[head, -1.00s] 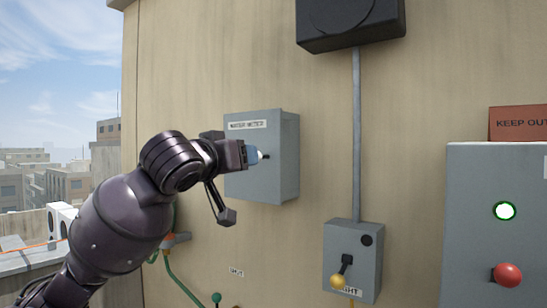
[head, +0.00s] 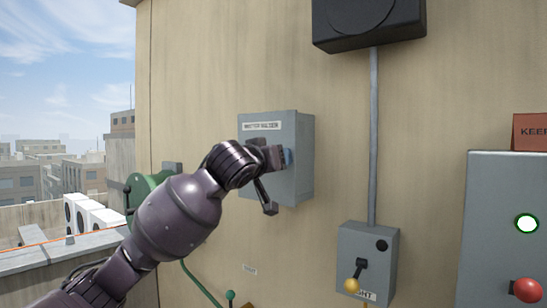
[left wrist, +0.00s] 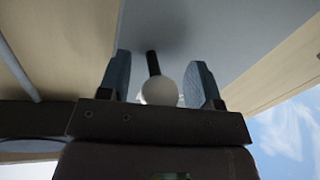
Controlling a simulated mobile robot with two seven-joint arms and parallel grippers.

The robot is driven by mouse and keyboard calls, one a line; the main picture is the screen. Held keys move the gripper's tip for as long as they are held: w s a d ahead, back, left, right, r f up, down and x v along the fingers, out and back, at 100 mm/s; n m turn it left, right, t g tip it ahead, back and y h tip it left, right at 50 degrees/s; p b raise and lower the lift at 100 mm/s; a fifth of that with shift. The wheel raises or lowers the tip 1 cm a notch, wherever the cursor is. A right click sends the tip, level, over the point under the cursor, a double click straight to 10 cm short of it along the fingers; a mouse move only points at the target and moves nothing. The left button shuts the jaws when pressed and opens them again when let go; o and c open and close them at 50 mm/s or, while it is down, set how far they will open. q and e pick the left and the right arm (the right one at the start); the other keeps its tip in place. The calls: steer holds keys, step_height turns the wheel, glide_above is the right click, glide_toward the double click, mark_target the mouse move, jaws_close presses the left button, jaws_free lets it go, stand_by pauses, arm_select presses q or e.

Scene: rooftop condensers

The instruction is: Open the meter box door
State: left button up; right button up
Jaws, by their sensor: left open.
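The meter box (head: 300,165) is a grey box with a white label, fixed to the tan wall in the head view. Its door looks shut. My left gripper (head: 287,157) is at the front of the box and hides part of its face. In the left wrist view, its blue fingers (left wrist: 161,75) are open, one on each side of a white round knob (left wrist: 160,91). A dark stem (left wrist: 152,62) shows beyond the knob, against the grey surface. I cannot tell whether either finger touches the knob. My right gripper is not in view.
A grey conduit (head: 373,140) runs down to a switch box (head: 350,240) with a yellow-tipped lever, right of the meter box. A larger grey cabinet (head: 490,210) with a red knob stands at far right. A green hose reel (head: 145,190) is behind my left arm.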

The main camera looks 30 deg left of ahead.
arm_select(q)
steer(key=shift+c, duration=0.3)
jaws_close()
steer(key=shift+s, duration=0.1)
